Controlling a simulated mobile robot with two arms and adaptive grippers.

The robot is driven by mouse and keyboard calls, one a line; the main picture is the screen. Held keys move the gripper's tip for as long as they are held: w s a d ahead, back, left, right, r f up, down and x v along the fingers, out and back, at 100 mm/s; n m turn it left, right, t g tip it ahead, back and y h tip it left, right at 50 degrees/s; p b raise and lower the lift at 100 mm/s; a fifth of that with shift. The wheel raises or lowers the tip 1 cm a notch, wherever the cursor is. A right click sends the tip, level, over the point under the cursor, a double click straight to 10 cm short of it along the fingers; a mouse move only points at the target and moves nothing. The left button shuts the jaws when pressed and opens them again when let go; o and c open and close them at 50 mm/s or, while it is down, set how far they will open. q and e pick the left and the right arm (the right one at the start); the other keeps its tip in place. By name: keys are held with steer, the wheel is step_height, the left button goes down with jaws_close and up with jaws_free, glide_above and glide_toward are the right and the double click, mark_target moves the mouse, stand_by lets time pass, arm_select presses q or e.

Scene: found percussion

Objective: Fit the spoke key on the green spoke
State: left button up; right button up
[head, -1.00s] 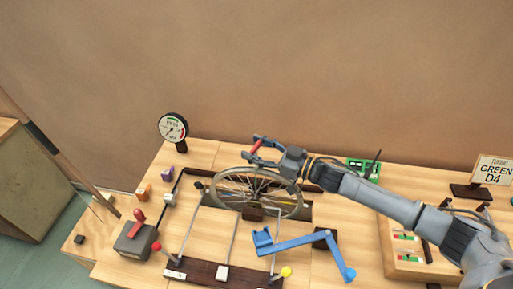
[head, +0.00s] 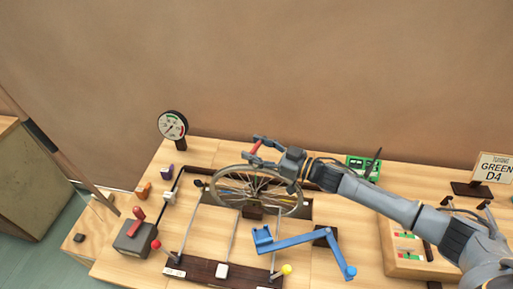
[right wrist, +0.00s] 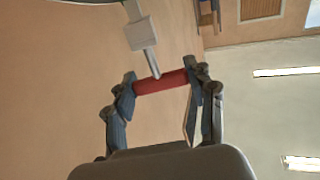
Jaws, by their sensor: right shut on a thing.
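My right gripper (head: 255,147) is shut on the red handle of the spoke key (head: 257,146), above the back of the wheel. In the right wrist view the red handle (right wrist: 160,82) lies across between the two fingers. A thin grey shaft runs up from it to a pale block-shaped piece (right wrist: 140,34). The spoked wheel (head: 221,182) stands tilted in a slot in the bench. Coloured spokes show in it, but I cannot single out the green one. I cannot see the key touching any spoke. My left gripper is not in view.
A dial gauge (head: 172,125) stands at the back left. A blue crank (head: 298,242) and levers with red and yellow knobs are in front of the wheel. A sign reading GREEN D4 (head: 493,168) and a wooden tray (head: 408,271) are at the right.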

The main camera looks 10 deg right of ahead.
steer(key=shift+f+b, duration=0.45)
steer(key=shift+f, duration=0.2)
steer(key=o, duration=1.2)
steer(key=shift+o, duration=0.2)
steer(key=v, duration=1.2)
steer(key=shift+r, duration=0.1)
